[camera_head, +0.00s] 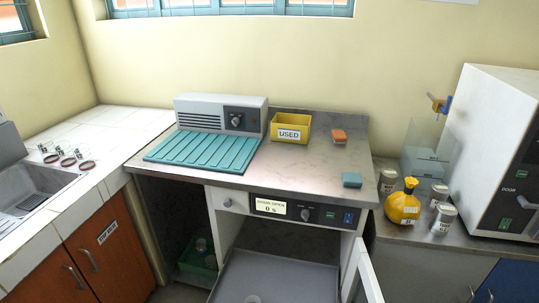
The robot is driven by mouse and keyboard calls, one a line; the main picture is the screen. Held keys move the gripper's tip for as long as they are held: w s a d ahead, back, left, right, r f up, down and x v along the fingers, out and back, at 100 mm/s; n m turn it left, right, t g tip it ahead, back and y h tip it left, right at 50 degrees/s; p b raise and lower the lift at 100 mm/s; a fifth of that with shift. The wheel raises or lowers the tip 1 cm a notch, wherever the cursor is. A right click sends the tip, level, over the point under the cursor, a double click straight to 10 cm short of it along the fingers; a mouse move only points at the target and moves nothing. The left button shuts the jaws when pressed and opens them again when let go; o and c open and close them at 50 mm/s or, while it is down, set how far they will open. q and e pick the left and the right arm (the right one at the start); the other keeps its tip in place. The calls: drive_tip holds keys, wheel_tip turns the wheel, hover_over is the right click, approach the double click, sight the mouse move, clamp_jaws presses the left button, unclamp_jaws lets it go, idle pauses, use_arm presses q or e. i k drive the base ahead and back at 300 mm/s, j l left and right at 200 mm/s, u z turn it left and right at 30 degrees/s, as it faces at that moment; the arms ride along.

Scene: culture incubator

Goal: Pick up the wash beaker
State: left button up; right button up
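No thing in view is clearly marked as the wash beaker. Some small glass vessels (201,245) stand in a green crate (186,264) in the dark space under the bench, at the lower left; they are too small to tell whether one is a beaker. Neither of my grippers is in view.
A grey bench (315,165) bears a white device, a teal ribbed mat (203,151), a yellow "USED" bin (290,128) and orange and teal blocks. A white door (366,273) stands open below. A yellow flask (403,206) and jars stand right, a sink (35,195) left.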

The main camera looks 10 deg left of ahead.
sight(200, 244)
drive_tip(key=u, duration=0.85)
drive_tip(key=i+j+u, duration=0.15)
drive_tip(key=u, duration=0.3)
drive_tip(key=i+j+u, duration=0.15)
drive_tip(key=u, duration=0.3)
drive_tip(key=i+j+u, duration=0.1)
drive_tip(key=u, duration=0.35)
drive_tip(key=i, duration=0.05)
